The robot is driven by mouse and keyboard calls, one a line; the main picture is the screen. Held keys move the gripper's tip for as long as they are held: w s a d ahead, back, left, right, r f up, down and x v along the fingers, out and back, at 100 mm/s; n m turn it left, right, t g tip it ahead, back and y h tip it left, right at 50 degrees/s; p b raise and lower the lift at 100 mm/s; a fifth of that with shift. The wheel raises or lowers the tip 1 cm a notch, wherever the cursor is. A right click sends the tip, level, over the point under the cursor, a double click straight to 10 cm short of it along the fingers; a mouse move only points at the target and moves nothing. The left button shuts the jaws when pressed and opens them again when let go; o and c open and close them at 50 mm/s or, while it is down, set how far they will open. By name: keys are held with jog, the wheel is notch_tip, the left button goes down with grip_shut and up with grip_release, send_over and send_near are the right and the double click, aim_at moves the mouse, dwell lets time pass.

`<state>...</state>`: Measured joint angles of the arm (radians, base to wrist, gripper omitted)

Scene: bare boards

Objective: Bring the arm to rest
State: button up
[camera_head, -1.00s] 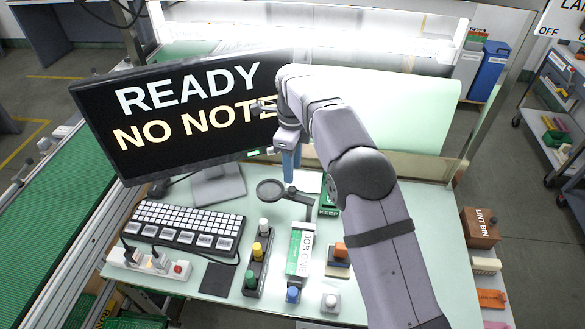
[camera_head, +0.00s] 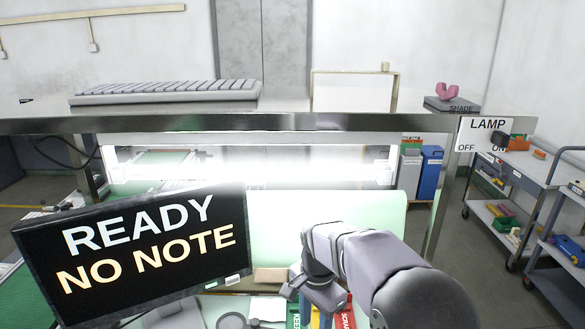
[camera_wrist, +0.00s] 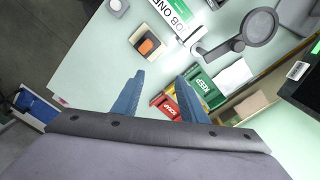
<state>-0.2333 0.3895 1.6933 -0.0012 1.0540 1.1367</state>
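My arm reaches in from the lower right of the head view, with my gripper (camera_head: 318,298) low over the bench in front of the lit booth. In the wrist view my gripper (camera_wrist: 160,76) has its two blue fingers spread apart, with nothing between them. Below and beyond the fingers is the pale green bench top (camera_wrist: 95,75). The fingers look clear of the objects there, though their exact height is hard to tell. A monitor (camera_head: 135,250) left of my arm reads "READY" and "NO NOTE".
A green KEEP bin (camera_wrist: 209,92) and a red bin (camera_wrist: 170,108) lie close to the right finger. A magnifier (camera_wrist: 245,32), an orange-and-black block (camera_wrist: 149,45) and a white-green box (camera_wrist: 178,16) are on the bench. A LAMP sign (camera_head: 487,135) hangs right; carts stand beyond.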

jog(key=s+d+f+n, duration=0.2)
jog(key=s+d+n, duration=0.3)
jog(key=s, duration=0.5)
jog(key=s+d+f+n, duration=0.3)
jog(key=s+d+n, duration=0.2)
jog(key=s, duration=0.4)
jog(key=shift+s, duration=0.35)
